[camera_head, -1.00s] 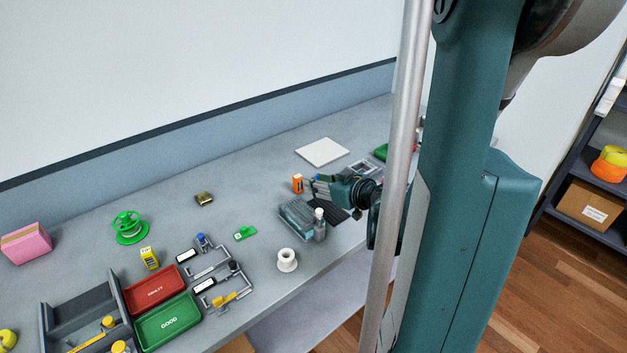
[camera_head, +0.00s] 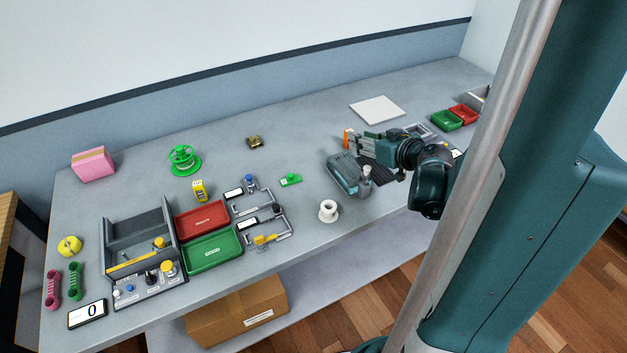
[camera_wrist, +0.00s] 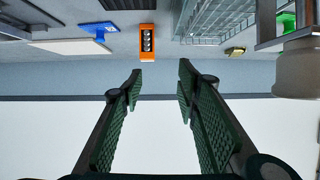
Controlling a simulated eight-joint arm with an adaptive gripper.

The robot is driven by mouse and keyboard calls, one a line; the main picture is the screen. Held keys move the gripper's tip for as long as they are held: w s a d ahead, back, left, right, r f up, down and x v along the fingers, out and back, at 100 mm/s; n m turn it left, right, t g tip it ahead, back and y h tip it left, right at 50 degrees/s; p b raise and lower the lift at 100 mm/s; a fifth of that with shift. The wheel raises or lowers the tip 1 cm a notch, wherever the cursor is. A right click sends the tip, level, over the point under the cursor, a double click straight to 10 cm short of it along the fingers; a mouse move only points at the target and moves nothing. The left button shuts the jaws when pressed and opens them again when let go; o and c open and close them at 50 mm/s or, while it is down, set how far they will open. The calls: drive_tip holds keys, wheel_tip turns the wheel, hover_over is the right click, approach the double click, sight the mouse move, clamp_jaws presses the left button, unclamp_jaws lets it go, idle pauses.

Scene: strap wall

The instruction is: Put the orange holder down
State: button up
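The orange holder (camera_head: 347,138) stands upright on the grey bench, left of my fingertips and partly hidden by them in the head view. In the wrist view the holder (camera_wrist: 147,57) shows near the top middle, with several round silvery ends in its face. My gripper (camera_wrist: 160,73) is open and empty. Its two green-padded fingers are spread, and the holder is just past the tips, with a visible gap. In the head view my gripper (camera_head: 364,142) points left, low over the bench.
A grey-teal basket (camera_head: 347,174) and a bottle (camera_head: 366,174) stand just in front of the gripper. A white pad (camera_head: 377,109) lies behind. A white spool (camera_head: 328,211) is near the front edge. Green (camera_head: 213,251) and red trays lie left.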

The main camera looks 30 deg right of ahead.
drive_tip(key=a+r, duration=0.1)
drive_tip(key=a, duration=0.2)
drive_tip(key=a+g, duration=0.1)
drive_tip(key=a, duration=0.3)
drive_tip(key=a+r+g+y, duration=0.1)
drive_tip(key=a, duration=0.2)
drive_tip(key=shift+s+a+r, duration=0.15)
drive_tip(key=shift+a+r, duration=0.15)
drive_tip(key=shift+a, duration=0.05)
drive_tip(key=s+a+r+g, duration=0.2)
drive_tip(key=s+a+r, duration=0.1)
drive_tip(key=s+a, duration=0.6)
drive_tip(key=s+a+r+g+h, duration=0.1)
drive_tip(key=s+a+r, duration=0.3)
drive_tip(key=s+a, duration=0.5)
drive_tip(key=shift+a+g, duration=0.4)
drive_tip(key=shift+a, duration=0.45)
